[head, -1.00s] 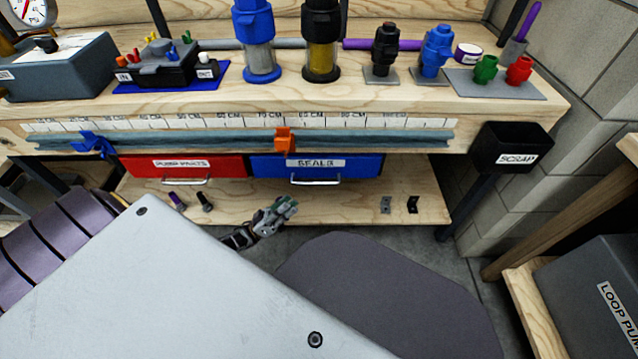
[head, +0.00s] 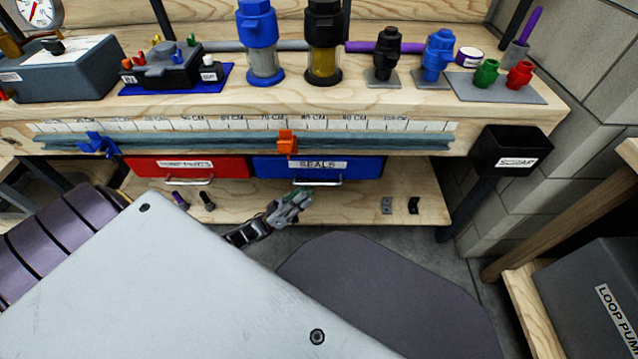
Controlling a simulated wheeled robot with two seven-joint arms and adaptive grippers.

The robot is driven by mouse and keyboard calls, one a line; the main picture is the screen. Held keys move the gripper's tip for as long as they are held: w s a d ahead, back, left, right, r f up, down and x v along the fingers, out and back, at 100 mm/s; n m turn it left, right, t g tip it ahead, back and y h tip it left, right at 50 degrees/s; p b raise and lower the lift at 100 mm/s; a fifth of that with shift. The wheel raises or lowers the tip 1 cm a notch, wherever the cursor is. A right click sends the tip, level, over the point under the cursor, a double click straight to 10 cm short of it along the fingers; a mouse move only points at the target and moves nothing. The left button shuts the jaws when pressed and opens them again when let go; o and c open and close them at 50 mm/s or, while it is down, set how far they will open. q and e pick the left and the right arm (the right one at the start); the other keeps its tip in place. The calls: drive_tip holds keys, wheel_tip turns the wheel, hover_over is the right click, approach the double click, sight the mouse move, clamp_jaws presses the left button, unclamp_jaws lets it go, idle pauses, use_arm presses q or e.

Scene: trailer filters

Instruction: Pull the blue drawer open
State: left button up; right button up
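The blue drawer (head: 362,170), labelled SEALS, is under the workbench and looks closed, its front level with the red drawer beside it. Its metal handle (head: 318,182) runs along the lower front. My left gripper (head: 303,198) is just below the left end of this handle, over the lower shelf, pointing up and right. A small space seems to separate them, but contact is hard to judge. The fingers overlap, so I cannot tell whether they are open. A large pale panel of my own body hides most of the arm. My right gripper is not in view.
The red drawer (head: 188,166) is left of the blue one. An orange clamp (head: 286,142) hangs on the bench edge above the blue drawer. A black scrap bin (head: 511,150) is at the right. Small parts lie on the lower shelf (head: 345,208). Dark mat covers the floor in front.

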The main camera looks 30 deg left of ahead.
sight(319, 184)
use_arm(q)
drive_tip(key=shift+x, duration=3.65)
clamp_jaws()
